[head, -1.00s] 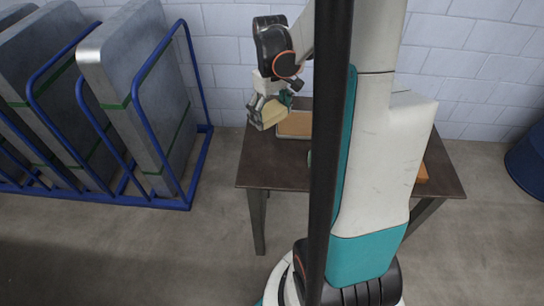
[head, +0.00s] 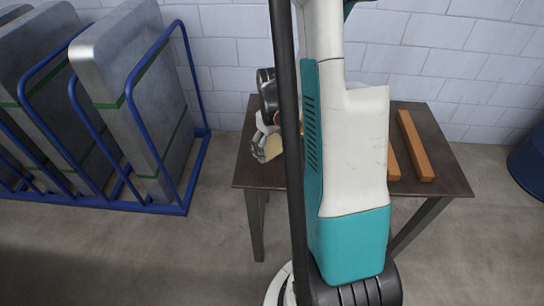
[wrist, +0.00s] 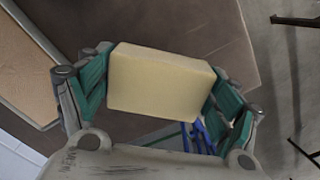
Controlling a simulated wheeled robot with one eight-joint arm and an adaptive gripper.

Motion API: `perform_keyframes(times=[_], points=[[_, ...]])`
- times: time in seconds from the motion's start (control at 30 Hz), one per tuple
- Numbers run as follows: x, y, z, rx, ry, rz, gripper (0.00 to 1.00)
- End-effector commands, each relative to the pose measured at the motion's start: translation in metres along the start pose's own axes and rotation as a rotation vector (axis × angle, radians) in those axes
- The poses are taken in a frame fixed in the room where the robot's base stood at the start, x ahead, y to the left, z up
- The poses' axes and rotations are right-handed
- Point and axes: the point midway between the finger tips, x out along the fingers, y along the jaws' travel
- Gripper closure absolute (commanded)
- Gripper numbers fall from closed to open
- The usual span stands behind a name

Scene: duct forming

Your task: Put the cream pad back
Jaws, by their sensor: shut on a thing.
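The cream pad (wrist: 160,82) is a pale rectangular block between the two green-lined fingers of my gripper (wrist: 163,92) in the wrist view. The fingers are shut on its two ends. In the head view my gripper (head: 263,148) is low at the left end of the dark table (head: 262,176), with a bit of the pad showing; my arm and a dark post hide much of it. Whether the pad touches the table, I cannot tell.
A shallow tan tray (wrist: 22,68) with a pale rim lies left of the pad in the wrist view. Two orange-brown bars (head: 415,146) lie on the table's right. A blue rack (head: 187,170) with grey slabs stands left, and a blue drum (head: 528,163) right.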

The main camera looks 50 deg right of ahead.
Motion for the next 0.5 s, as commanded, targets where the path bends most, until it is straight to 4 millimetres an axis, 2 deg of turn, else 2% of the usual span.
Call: perform_keyframes(times=[0.27,0.5], points=[[0.038,0.000,0.000,0.000,0.000,0.000,0.43],[0.039,0.000,0.000,0.000,0.000,0.000,0.43]])
